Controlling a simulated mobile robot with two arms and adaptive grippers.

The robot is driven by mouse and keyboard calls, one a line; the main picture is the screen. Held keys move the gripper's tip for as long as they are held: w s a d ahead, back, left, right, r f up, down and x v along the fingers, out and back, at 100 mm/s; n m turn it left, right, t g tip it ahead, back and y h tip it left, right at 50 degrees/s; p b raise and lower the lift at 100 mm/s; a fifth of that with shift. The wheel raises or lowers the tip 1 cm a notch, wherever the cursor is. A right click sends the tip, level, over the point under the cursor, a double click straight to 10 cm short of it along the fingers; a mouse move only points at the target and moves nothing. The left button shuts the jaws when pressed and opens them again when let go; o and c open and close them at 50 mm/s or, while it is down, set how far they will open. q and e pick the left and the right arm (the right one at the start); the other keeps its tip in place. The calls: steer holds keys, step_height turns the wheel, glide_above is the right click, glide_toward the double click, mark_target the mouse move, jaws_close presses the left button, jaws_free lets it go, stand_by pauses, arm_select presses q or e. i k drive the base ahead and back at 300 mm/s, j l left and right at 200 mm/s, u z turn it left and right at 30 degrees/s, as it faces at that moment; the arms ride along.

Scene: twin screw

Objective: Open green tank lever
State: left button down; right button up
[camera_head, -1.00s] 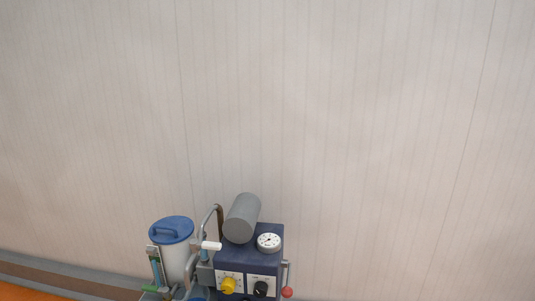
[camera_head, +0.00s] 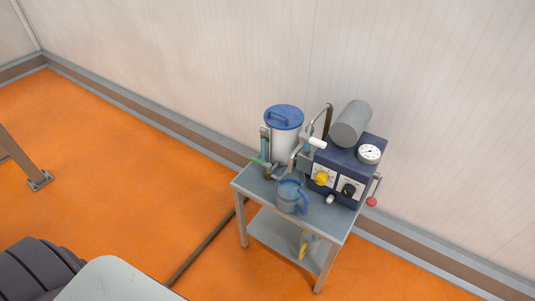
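The tank (camera_head: 284,135) is a pale cylinder with a blue lid (camera_head: 284,117), standing at the back left of a small grey table. A small green lever (camera_head: 258,161) sits low at the tank's left front, beside an upright sight tube (camera_head: 265,144). Its exact angle is too small to tell. Neither of my grippers is in view.
The grey table (camera_head: 322,231) also bears a blue pitcher (camera_head: 292,195) and a dark blue box (camera_head: 350,172) with yellow and black knobs, a gauge (camera_head: 369,154) and a red-ended handle (camera_head: 371,201). The wall is close behind. Orange floor (camera_head: 130,165) is open to the left.

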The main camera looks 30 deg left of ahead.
mark_target(269, 166)
steer(key=i+j+z, duration=0.15)
steer(key=j, duration=0.35)
steer(key=i+j+z, duration=0.15)
steer(key=j, duration=0.35)
steer(key=i+j+z, duration=0.2)
steer(key=j, duration=0.35)
steer(key=i+j+z, duration=0.15)
steer(key=j, duration=0.4)
steer(key=j+z, duration=0.15)
steer(key=j, duration=0.4)
